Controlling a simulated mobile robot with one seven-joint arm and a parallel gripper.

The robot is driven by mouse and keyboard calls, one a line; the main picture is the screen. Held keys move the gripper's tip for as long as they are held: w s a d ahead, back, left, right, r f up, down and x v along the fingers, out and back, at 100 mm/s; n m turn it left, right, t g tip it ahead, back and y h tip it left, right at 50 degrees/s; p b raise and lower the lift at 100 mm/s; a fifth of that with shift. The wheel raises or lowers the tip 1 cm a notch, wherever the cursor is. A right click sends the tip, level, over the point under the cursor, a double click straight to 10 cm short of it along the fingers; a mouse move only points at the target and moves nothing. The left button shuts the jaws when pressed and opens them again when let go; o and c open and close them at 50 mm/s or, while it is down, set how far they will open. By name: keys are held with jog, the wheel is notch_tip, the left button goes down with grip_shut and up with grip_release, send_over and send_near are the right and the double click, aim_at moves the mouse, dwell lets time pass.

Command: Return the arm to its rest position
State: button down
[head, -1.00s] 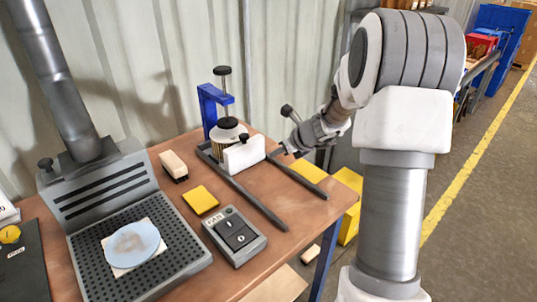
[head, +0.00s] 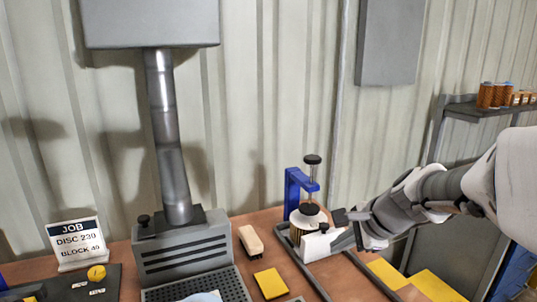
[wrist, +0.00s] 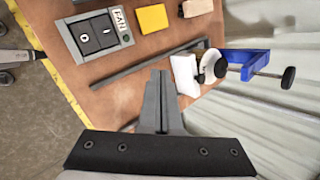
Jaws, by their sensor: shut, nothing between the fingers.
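My gripper (wrist: 160,76) is shut and empty, its two grey fingers together over the bench in the wrist view. In the head view my arm reaches in from the right and ends beside the blue clamp fixture (head: 292,190), overlapping part of it; the fingertips are hard to make out there. In the wrist view the fixture's white block (wrist: 185,75) and blue bracket (wrist: 247,60) lie right of the fingers. A gap or contact with them cannot be judged.
The bench holds a grey fume extractor (head: 185,255), a wooden brush (head: 251,240), a yellow pad (head: 271,284) and a job sign (head: 76,243). A fan switch box (wrist: 97,36) shows in the wrist view. A shelf with orange cartridges (head: 487,95) stands at the right.

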jog(key=s+r+n+h+p, duration=0.1)
jog(key=s+r+n+h, duration=0.1)
jog(key=s+n, duration=0.6)
jog(key=s+r+n+h+p, duration=0.1)
jog(key=s+r+n, duration=0.2)
jog(key=s+n, duration=0.6)
jog(key=s, duration=0.3)
jog(key=shift+a+r+g+h+p, duration=0.15)
jog(key=shift+a+g+h+p, duration=0.15)
jog(key=shift+a+h, duration=0.1)
